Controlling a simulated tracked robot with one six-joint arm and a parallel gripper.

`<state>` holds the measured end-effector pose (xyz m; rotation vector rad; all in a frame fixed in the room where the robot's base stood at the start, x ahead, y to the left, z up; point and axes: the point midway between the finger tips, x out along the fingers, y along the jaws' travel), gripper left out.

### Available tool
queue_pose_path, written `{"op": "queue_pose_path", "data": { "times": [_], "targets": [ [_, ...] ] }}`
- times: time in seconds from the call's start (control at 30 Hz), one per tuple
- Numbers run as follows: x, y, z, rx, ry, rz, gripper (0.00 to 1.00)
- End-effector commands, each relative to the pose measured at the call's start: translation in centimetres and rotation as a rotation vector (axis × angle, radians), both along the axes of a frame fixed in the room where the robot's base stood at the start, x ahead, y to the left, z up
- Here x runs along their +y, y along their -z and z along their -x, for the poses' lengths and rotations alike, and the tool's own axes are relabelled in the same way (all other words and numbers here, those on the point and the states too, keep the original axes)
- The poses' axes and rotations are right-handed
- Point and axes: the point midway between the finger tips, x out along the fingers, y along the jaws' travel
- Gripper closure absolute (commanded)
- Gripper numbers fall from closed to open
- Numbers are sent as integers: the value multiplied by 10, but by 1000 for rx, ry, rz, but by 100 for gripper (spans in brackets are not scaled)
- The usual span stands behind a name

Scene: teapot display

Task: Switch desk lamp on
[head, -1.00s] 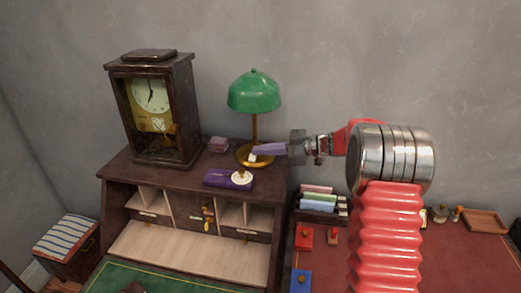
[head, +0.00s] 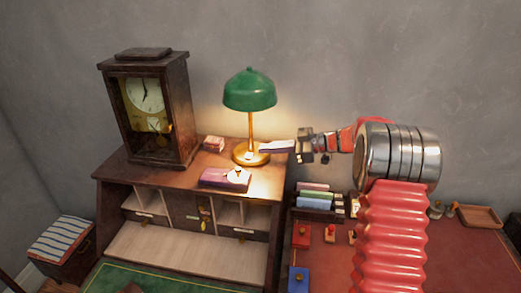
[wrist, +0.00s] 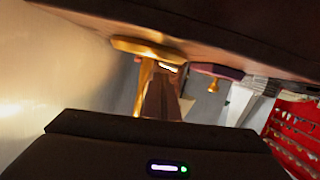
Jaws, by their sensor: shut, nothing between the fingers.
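The desk lamp (head: 249,90) has a green domed shade, a brass stem and a round brass base, and stands upright on top of the desk. It is lit, and a warm glow falls on the wall and desk top around it. My gripper (head: 263,148) is shut and empty, its fingertips at the right side of the lamp base. In the wrist view, the brass base (wrist: 150,47) is just beyond the shut fingers (wrist: 165,82). I cannot tell whether the fingertips touch it. The switch itself is hard to make out.
A purple box (head: 214,178) with a white and gold item lies in front of the lamp. A dark wooden clock (head: 175,110) stands to the left, with a small pink box (head: 214,143) between. A card rack (head: 318,197) and red table (head: 450,245) are at right.

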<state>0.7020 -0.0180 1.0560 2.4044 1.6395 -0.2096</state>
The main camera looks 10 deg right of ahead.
Motion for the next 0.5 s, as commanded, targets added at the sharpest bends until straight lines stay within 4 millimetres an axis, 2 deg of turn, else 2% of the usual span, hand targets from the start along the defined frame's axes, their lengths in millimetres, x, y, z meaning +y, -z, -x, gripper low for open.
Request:
{"op": "queue_pose_path", "data": {
  "times": [0.2,0.5],
  "targets": [
    [-36,-10,13,-1,3,-1,100],
    [-79,-22,30,-1,1,-2,100]
  ]
}}
